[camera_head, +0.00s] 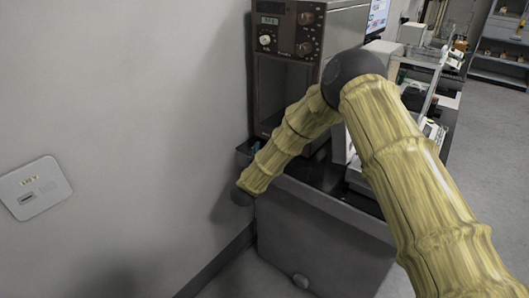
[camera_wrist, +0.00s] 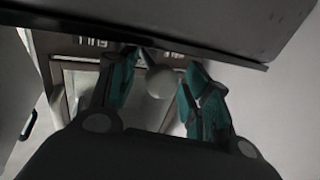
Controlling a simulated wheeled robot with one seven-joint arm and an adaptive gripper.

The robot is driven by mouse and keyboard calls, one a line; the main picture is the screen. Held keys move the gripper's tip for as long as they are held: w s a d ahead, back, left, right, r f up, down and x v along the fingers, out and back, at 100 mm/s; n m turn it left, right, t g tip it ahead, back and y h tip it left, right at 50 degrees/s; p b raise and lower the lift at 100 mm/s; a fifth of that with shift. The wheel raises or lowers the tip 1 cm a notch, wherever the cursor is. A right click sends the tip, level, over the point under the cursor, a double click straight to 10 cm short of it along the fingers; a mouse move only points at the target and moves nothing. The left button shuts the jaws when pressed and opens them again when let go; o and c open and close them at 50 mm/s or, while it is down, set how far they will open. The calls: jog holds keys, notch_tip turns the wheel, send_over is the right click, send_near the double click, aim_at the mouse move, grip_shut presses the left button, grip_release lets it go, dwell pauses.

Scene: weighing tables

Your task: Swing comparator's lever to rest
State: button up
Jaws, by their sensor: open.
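In the wrist view, a pale round knob (camera_wrist: 160,82) on a short dark stem, apparently the lever's end, sits between my gripper's teal fingers. My gripper (camera_wrist: 157,90) is open, with one finger on each side of the knob. A gap shows on the right; I cannot tell whether the left finger touches it. Behind is a device front (camera_wrist: 82,48) with a light-framed panel, perhaps the comparator. In the head view, my arm covers most of this spot; only a small teal bit of my gripper (camera_head: 256,147) shows by the table. The lever is hidden there.
A dark cabinet (camera_head: 284,90) with dials and a display stands on the dark table (camera_head: 325,210), close to the wall (camera_head: 120,110). A wall plate (camera_head: 35,188) is at left. A dark slab (camera_wrist: 190,25) crosses the top of the wrist view. Floor is clear at right.

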jog(key=v, duration=1.1)
jog(key=shift+s, duration=0.4)
jog(key=shift+a+r, duration=0.1)
jog(key=s+d+f+n+g+y+p, duration=0.1)
jog(key=s+d+f+n+g+y, duration=0.3)
jog(key=s+f, duration=0.6)
jog(key=s+d+f+g+y+p, duration=0.1)
jog(key=s+d+f+g+y, duration=0.15)
jog(key=s+d+f, duration=0.7)
jog(key=s+d+f+g, duration=0.2)
jog(key=s+g, duration=0.1)
jog(key=s, duration=0.7)
jog(key=s+d+f+g, duration=0.3)
jog(key=s+g, duration=0.1)
jog(key=s, duration=0.6)
jog(key=s+d+f+g, duration=0.2)
jog(key=s+g, duration=0.1)
jog(key=s, duration=0.8)
jog(key=shift+d+f+p, duration=0.35)
jog(key=shift+p, duration=0.1)
